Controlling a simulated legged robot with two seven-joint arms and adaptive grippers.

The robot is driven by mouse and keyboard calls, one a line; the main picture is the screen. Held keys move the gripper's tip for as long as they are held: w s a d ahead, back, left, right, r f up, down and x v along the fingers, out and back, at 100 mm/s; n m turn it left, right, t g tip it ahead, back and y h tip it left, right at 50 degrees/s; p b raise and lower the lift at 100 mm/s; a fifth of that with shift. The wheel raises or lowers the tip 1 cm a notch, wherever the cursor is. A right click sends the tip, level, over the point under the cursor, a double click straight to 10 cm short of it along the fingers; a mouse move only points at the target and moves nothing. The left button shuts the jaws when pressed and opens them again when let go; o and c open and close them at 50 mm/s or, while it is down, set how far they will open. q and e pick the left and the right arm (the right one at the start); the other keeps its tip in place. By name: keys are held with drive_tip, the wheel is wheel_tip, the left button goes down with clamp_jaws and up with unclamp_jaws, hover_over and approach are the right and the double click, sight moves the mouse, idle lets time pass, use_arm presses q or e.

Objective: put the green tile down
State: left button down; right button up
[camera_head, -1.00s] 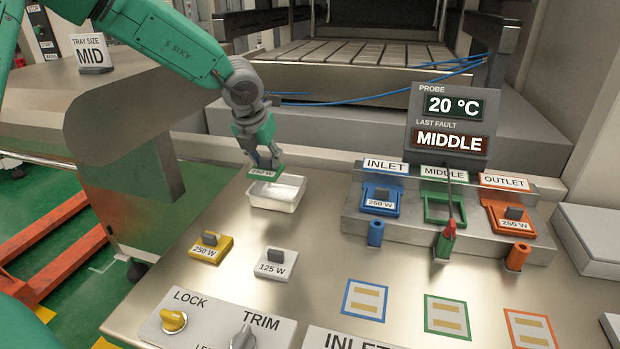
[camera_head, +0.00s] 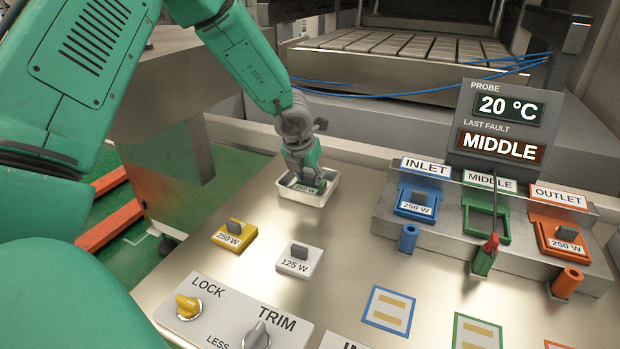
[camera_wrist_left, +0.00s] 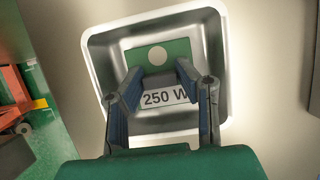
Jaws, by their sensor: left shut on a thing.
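The green tile (camera_wrist_left: 160,54) carries a "250 W" label and a pale round spot in the left wrist view. My left gripper (camera_head: 305,180) is shut on it, low inside the small white tray (camera_head: 318,201). In the left wrist view the tray's metallic-looking rim (camera_wrist_left: 92,52) surrounds the tile and both fingers (camera_wrist_left: 163,85). In the head view the tile (camera_head: 320,187) is partly hidden by the fingers. I cannot tell whether it touches the tray floor. My right gripper is not in view.
A yellow 250 W tile (camera_head: 234,237) and a white 125 W tile (camera_head: 298,261) lie in front of the tray. The heater block (camera_head: 440,232) at right has blue and orange tiles seated and an empty green middle frame (camera_head: 487,221). The display (camera_head: 500,128) reads 20 °C and MIDDLE.

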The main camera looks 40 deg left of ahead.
use_arm(q)
drive_tip(key=shift+a+f, duration=0.15)
drive_tip(key=shift+a, duration=0.15)
drive_tip(key=c, duration=1.2)
unclamp_jaws()
drive_tip(key=shift+d, duration=0.2)
drive_tip(key=shift+d, duration=0.1)
drive_tip(key=shift+d+r, duration=0.1)
drive_tip(key=shift+r, duration=0.35)
drive_tip(key=p+v, duration=0.1)
drive_tip(key=v, duration=1)
drive_tip(key=shift+s+r, duration=0.15)
drive_tip(key=shift+s, duration=0.1)
